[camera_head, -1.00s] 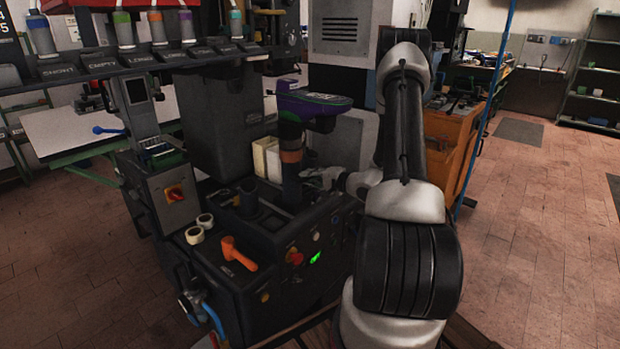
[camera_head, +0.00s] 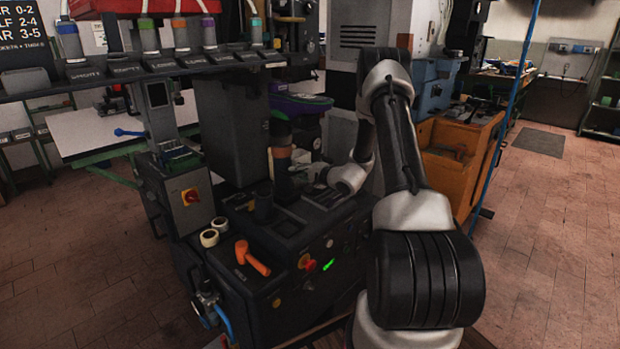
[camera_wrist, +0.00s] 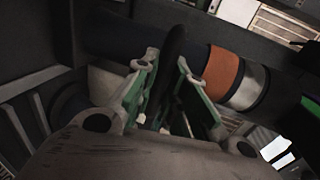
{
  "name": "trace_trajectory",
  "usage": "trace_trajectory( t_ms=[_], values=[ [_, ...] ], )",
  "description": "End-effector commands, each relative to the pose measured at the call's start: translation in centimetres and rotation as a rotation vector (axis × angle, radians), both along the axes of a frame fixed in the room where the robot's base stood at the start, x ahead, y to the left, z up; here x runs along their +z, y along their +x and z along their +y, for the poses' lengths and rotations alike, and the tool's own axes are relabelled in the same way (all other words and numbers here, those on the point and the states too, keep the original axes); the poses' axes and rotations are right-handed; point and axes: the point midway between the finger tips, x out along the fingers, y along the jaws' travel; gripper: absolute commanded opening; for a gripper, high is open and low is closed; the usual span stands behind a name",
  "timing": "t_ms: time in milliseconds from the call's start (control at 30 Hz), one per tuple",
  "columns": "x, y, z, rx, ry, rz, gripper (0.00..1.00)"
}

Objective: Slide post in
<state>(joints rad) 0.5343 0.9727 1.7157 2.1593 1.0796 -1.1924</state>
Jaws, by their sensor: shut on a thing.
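The post is a dark upright cylinder with an orange band (camera_head: 281,153) and a grey ring, above the press's dark deck. In the wrist view the post (camera_wrist: 190,52) runs across the picture, with its orange band and silver ring at right. My gripper (camera_wrist: 166,70) has green fingers shut on a dark narrow part at the post. In the head view my gripper (camera_head: 304,176) is small and partly hidden, at the post's right side. The post's lower end cannot be made out.
A purple piece (camera_head: 298,104) shows at or behind the post's top. The press column (camera_head: 228,125) stands behind left. An orange handle (camera_head: 252,258), tape rolls (camera_head: 209,238) and a red button (camera_head: 307,262) are at the deck's front. An orange cabinet (camera_head: 455,155) stands at right.

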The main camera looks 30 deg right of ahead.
Motion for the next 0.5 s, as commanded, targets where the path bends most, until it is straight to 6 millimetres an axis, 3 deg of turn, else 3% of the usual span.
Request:
trace_trajectory(
  t_ms=[200, 500],
  values=[
    [0.0, 2.8, 0.9, 0.0, -0.001, 0.0, 0.0],
    [0.0, 3.9, 1.2, -0.002, 0.0, 0.0, 0.0]
  ],
)
